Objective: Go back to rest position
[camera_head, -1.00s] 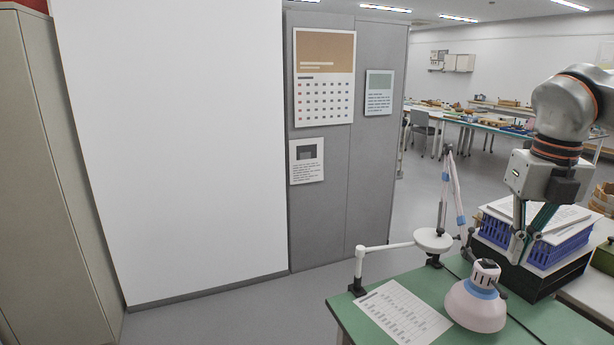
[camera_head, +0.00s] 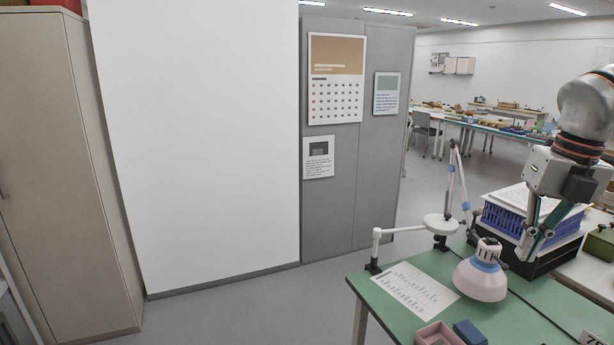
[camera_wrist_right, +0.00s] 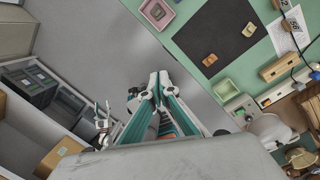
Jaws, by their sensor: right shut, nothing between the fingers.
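My right gripper (camera_head: 524,257) hangs on the right in the head view, with its fingers pointing down and drawn together, empty. In that picture it is in front of the blue crate (camera_head: 560,248) and just right of the lamp head. The right wrist view shows its teal fingers (camera_wrist_right: 159,78) with their tips close together, over bare floor to the left of the green table (camera_wrist_right: 190,38). My left gripper does not show in the head view.
The green table (camera_head: 395,312) holds a pink-white lamp (camera_head: 480,278), a printed sheet (camera_head: 415,288), a pink tray (camera_head: 438,334) and a blue box (camera_head: 470,332). A cabinet (camera_head: 60,180) stands left. Floor between is clear.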

